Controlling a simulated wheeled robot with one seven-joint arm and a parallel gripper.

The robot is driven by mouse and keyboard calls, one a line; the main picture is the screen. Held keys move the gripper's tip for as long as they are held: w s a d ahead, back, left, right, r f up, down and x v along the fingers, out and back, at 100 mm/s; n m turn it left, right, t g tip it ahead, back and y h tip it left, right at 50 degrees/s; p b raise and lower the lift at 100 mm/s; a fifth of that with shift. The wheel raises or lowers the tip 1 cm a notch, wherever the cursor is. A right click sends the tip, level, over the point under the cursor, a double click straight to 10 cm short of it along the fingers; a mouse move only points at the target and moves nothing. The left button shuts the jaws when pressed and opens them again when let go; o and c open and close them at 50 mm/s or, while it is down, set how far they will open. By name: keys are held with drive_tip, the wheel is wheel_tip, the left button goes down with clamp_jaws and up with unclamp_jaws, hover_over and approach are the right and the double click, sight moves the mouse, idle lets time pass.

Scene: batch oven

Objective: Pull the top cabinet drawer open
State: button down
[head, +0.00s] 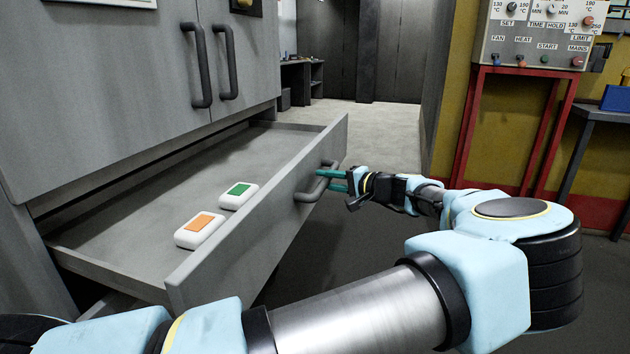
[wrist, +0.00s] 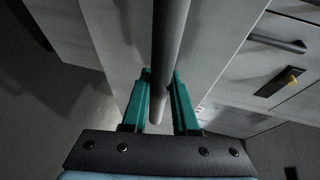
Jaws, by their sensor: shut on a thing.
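The top cabinet drawer (head: 240,238) stands pulled well out of the grey cabinet (head: 120,85). Its inside shows, with an orange-topped white block (head: 200,230) and a green-topped white block (head: 238,194) lying on its floor. The drawer's dark bar handle (head: 310,192) is on its front face. My gripper (head: 335,181) reaches it from the right with its green fingers. In the wrist view the handle (wrist: 170,50) runs between the two fingers (wrist: 160,100), and they are shut on it. Whether both finger pads touch the bar along their length is hard to see.
Two door handles (head: 212,65) stick out above the drawer. A control box (head: 545,35) on a red stand (head: 470,130) and a dark table (head: 600,112) stand at the right. Open floor (head: 380,135) lies beyond the drawer and below my arm.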

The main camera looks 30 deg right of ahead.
drive_tip(key=shift+s+d, duration=0.15)
drive_tip(key=shift+s, duration=0.05)
drive_tip(key=c, duration=0.7)
unclamp_jaws()
drive_tip(key=b+v, duration=0.1)
drive_tip(key=v, duration=0.9)
drive_tip(key=shift+s+d, duration=0.2)
drive_tip(key=shift+s, duration=0.1)
